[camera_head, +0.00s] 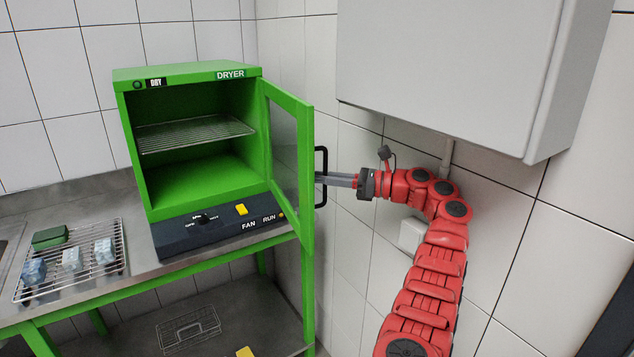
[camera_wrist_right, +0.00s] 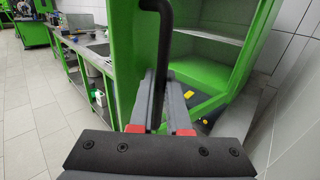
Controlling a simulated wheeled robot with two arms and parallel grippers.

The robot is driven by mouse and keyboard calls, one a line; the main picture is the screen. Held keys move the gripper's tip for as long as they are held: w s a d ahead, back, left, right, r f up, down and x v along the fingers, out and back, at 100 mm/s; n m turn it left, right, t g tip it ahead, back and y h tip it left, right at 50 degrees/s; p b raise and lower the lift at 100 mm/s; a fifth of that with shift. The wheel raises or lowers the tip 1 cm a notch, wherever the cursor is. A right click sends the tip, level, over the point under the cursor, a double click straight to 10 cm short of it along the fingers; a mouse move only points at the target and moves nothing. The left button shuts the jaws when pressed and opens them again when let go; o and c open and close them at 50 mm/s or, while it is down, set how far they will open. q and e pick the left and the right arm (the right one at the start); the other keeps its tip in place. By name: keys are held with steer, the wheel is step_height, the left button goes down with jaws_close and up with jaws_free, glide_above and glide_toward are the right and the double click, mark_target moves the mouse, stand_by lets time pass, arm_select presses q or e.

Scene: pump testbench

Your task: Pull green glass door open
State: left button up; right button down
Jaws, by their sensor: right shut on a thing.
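The green glass door (camera_head: 290,150) of the green dryer (camera_head: 187,72) stands wide open, swung out to the right on its right edge. Its glass pane shows in the green frame. A black handle (camera_head: 321,160) sits on the outer face of the door. My right gripper (camera_head: 322,178) reaches in from the right and is shut on the handle. In the right wrist view the black handle (camera_wrist_right: 167,30) passes down between the fingers (camera_wrist_right: 160,90). Inside the dryer I see a wire shelf (camera_head: 195,133) and an empty green floor. My left gripper is not in view.
A wire rack (camera_head: 120,258) with a green block (camera_head: 50,237) and several pale blue pieces lies on the bench to the left. A grey wall cabinet (camera_head: 450,70) hangs above my right arm. A wire basket (camera_head: 188,330) is on the lower shelf.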

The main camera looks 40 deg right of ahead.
mark_target(312, 174)
steer(key=shift+d, duration=0.15)
steer(key=c, duration=0.9)
jaws_free()
step_height(312, 174, up, 3)
steer(key=shift+f+b, duration=0.1)
steer(key=shift+b, duration=0.3)
steer(key=shift+s+r, duration=0.15)
steer(key=shift+r, duration=0.2)
steer(key=s+a+b, duration=0.1)
steer(key=s+a, duration=0.2)
steer(key=s, duration=0.1)
steer(key=shift+s+a+f+b, duration=0.1)
steer(key=shift+s+a+b, duration=0.05)
steer(key=shift+a+b, duration=0.2)
steer(key=shift+s+a+r+b, duration=0.3)
steer(key=shift+s+a, duration=0.7)
steer(key=shift+s, duration=0.4)
steer(key=shift+s+a+r+b, duration=0.3)
steer(key=shift+s+a, duration=0.65)
steer(key=shift+s, duration=0.4)
steer(key=shift+s+a+r+b, duration=0.3)
steer(key=shift+s+a, duration=0.7)
steer(key=shift+s, duration=0.4)
